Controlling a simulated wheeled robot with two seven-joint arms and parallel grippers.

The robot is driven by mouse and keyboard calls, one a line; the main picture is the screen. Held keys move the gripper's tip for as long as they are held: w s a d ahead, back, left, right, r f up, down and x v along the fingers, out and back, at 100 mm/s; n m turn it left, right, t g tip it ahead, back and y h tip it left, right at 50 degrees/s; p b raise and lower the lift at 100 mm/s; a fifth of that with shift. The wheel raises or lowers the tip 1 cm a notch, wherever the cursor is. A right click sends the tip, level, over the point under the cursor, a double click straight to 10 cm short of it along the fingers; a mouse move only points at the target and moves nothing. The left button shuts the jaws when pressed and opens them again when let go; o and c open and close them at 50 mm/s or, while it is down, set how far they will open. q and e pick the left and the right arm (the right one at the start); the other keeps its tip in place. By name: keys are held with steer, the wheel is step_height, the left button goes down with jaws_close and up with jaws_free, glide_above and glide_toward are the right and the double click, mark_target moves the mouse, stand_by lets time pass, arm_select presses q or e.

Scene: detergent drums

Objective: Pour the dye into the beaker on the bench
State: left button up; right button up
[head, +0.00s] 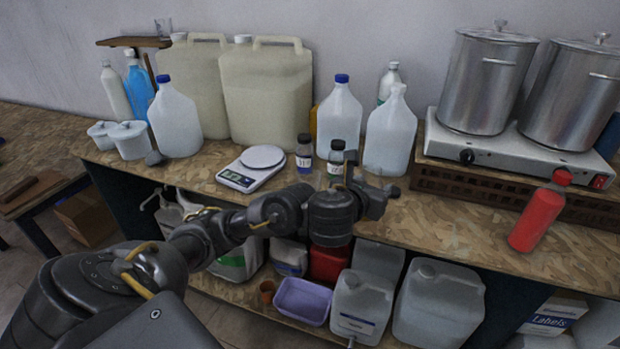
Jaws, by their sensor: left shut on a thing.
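My left gripper (355,172) reaches over the bench's front edge and is shut on a small dark-capped bottle with a pale label (336,159). The gripper hides the lower part of that bottle. A similar small bottle (304,155) with a dark cap, a white label and purplish contents stands just left of it on the bench. A faint clear shape (320,180) between the two bottles may be a glass beaker, but the arm partly hides it and I cannot tell its contents. My right gripper is not in view.
A white scale (252,168) stands left of the small bottles. Large jugs (268,95) and clear bottles (391,135) stand behind. A hot plate (520,150) with two steel pots and a red bottle (540,212) are at right. The bench front right of the gripper (450,215) is clear.

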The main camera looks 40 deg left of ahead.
arm_select(q)
steer(key=a+f+n+y, duration=0.1)
steer(key=a+f, duration=0.1)
steer(key=a, duration=0.2)
steer(key=s+a+f+y+b, duration=0.1)
steer(key=a+f, duration=0.2)
steer(key=a+f+n+y+b, duration=0.1)
steer(key=a+f, duration=0.1)
steer(key=a, duration=0.2)
steer(key=shift+s+a+f+n+g, duration=0.25)
steer(key=shift+a+f+n+g, duration=0.05)
steer(key=shift+a+f+g, duration=0.1)
steer(key=shift+s+a+f, duration=0.15)
steer(key=shift+a+f, duration=0.1)
steer(key=shift+a, duration=0.35)
